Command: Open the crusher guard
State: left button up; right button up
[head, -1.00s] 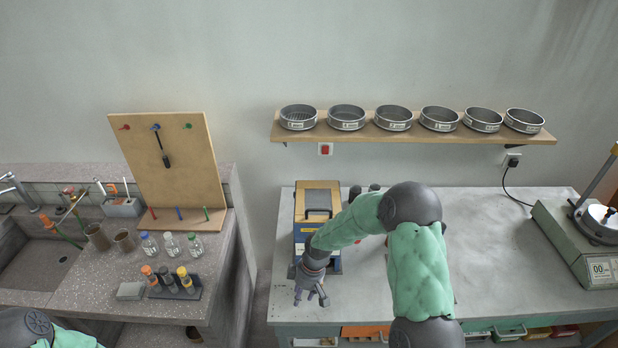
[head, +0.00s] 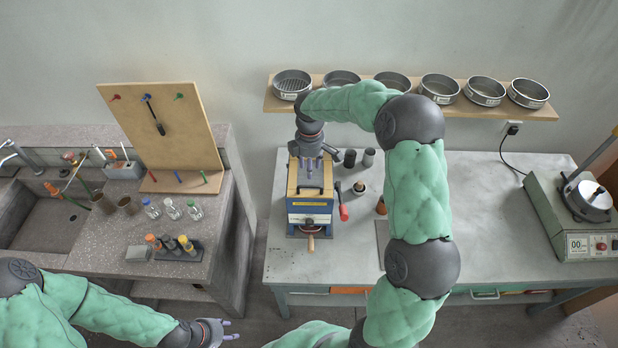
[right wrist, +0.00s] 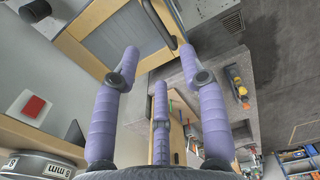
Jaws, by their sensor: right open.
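The crusher (head: 310,208) is a blue, yellow and wood-coloured box on the left part of the bench, with a red-handled lever at its right side. Its guard (head: 306,177) is a wood-framed grey panel with a dark bar handle (head: 310,190) near the front edge; it looks closed. In the right wrist view the guard (right wrist: 125,40) and handle (right wrist: 158,22) show beyond the fingers. My right gripper (head: 312,163) is open and empty, fingers pointing down above the guard's rear part, partly hiding it. My left gripper (head: 232,331) looks open and empty, low in front of the stone counter.
A shelf (head: 412,94) with several sieves hangs behind the crusher, close to my right arm. Dark cups (head: 350,158) and small items stand right of the crusher. The stone counter (head: 110,235) with bottles is at left.

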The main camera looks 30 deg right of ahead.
notch_tip(320, 180, down, 8)
jog(key=shift+f+p, duration=0.1)
jog(key=shift+p, duration=0.5)
grip_shut()
